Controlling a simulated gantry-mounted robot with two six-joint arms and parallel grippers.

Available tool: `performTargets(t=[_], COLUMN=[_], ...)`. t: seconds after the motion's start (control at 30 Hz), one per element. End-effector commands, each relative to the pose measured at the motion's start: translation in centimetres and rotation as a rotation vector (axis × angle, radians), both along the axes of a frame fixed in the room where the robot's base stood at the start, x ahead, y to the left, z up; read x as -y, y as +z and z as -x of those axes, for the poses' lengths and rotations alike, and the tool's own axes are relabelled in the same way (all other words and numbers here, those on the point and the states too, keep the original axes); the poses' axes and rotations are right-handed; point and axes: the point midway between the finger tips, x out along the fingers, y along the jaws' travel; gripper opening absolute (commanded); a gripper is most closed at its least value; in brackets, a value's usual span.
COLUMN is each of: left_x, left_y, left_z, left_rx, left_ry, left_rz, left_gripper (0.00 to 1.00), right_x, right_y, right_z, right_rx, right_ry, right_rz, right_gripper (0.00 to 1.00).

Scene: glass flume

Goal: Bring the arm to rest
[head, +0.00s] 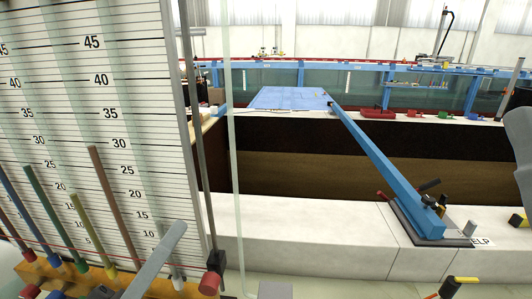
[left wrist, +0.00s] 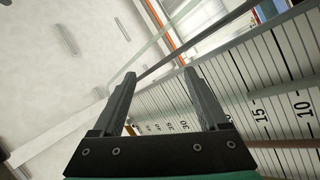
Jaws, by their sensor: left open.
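My left gripper (left wrist: 160,76) shows in the left wrist view with its two dark fingers apart and nothing between them. Beyond the fingers are a pale floor or wall and the numbered scale board (left wrist: 255,110). In the head view a slanted grey bar (head: 155,260) at the lower left, in front of the scale board, looks like part of my left gripper; its fingertips are not clear there. My right gripper is not seen.
Coloured rods (head: 48,205) stand in an orange rack (head: 150,281) before the scale board (head: 85,130). A blue beam (head: 383,162) slopes from a blue panel (head: 290,98) to a dark base plate (head: 425,225). A thin post (head: 200,150) stands beside the board. The white ledge (head: 300,228) is mostly clear.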

Motion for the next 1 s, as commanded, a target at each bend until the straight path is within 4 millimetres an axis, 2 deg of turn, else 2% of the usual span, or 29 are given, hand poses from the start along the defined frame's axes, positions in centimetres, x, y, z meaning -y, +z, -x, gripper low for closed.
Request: performTargets(t=[0.03,0.1,0.17,0.23,0.3,0.37,0.4,0.43,0.5,0.67,1.0], left_x=[1.4,2.6,2.9,2.3,0.1,-2.3,-3.2,-3.0,-2.9,-2.9,-3.0], left_y=[3.9,8.5,12.1,15.9,18.4,18.3,17.9,20.8,23.8,30.1,46.7], left_z=[1.0,2.5,4.1,6.3,8.0,8.3,7.8,7.8,7.8,7.7,7.7], left_rx=[0.107,0.241,0.349,0.463,0.532,0.517,0.498,0.504,0.503,0.501,0.5], left_ry=[0.04,0.135,0.242,0.404,0.628,0.824,0.927,0.919,0.911,0.909,0.907], left_rz=[-0.072,-0.169,-0.24,-0.317,-0.407,-0.512,-0.615,-0.612,-0.607,-0.606,-0.605], left_gripper=[0.77,0.77,0.77,0.77,0.77,0.77,0.77,0.77,0.77,0.77,0.77], right_x=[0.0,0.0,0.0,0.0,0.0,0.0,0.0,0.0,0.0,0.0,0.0], right_y=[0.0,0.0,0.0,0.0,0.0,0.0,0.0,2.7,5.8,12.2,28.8], right_z=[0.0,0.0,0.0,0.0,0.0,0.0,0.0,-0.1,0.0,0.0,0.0], right_rx=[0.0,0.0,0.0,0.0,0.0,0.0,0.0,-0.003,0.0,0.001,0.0], right_ry=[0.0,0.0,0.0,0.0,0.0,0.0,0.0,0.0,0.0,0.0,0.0], right_rz=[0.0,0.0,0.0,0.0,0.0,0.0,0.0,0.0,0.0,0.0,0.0], right_gripper=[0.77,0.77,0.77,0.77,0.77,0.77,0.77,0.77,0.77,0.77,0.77])
